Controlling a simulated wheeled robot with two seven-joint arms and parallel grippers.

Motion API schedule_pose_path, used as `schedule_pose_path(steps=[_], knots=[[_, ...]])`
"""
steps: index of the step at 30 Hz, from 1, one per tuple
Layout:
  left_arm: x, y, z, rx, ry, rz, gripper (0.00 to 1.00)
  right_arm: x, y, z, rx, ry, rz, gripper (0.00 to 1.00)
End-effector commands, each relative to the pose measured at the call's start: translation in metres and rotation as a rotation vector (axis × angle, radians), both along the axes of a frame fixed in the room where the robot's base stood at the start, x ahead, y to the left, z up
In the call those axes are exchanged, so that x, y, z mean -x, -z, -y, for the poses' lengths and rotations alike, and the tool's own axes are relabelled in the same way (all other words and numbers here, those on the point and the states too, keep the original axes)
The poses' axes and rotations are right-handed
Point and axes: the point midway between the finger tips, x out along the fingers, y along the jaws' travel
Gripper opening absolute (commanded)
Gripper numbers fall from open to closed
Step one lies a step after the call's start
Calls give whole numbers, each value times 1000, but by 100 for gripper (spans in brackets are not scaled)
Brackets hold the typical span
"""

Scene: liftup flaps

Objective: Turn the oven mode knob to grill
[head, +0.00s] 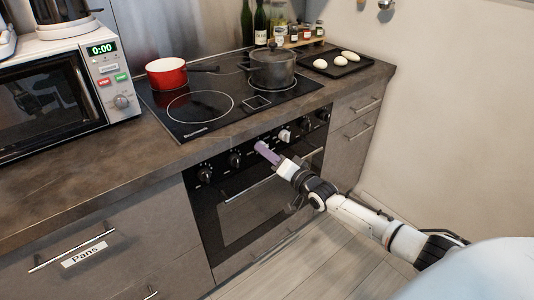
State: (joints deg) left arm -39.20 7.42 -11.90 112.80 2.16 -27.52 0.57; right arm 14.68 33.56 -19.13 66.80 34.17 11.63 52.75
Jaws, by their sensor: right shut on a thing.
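The black oven (262,208) is built in below the counter, with a row of knobs along its control panel. Two black knobs (234,160) show left of my right gripper, a whitish knob (284,136) shows just right of it, and more dark knobs (306,125) sit further right. My right gripper (261,148), with purple fingers, reaches the panel and is shut on a knob there. The fingers hide most of that knob, so its pointer and setting cannot be read. I cannot tell the mode label from here. My left gripper is out of view.
The oven door handle (240,192) runs just below the panel. On the cooktop (225,100) above stand a red pan (166,74) and a dark pot (272,69). A microwave (60,88) is at left, a tray (350,62) at the back right. The floor in front is clear.

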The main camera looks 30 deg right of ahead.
Motion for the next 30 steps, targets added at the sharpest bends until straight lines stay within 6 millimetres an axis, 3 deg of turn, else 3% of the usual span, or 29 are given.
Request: schedule_pose_path(steps=[5,6,9,20,30], knots=[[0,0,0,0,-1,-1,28,0,0,0,-4,2,0,6],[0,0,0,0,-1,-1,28,0,0,0,-4,2,0,31],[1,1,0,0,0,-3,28,0,0,0,-3,1,1,47],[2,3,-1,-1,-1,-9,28,4,0,0,-2,1,-1,47],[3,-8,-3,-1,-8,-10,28,56,-4,3,-2,1,-4,47]])
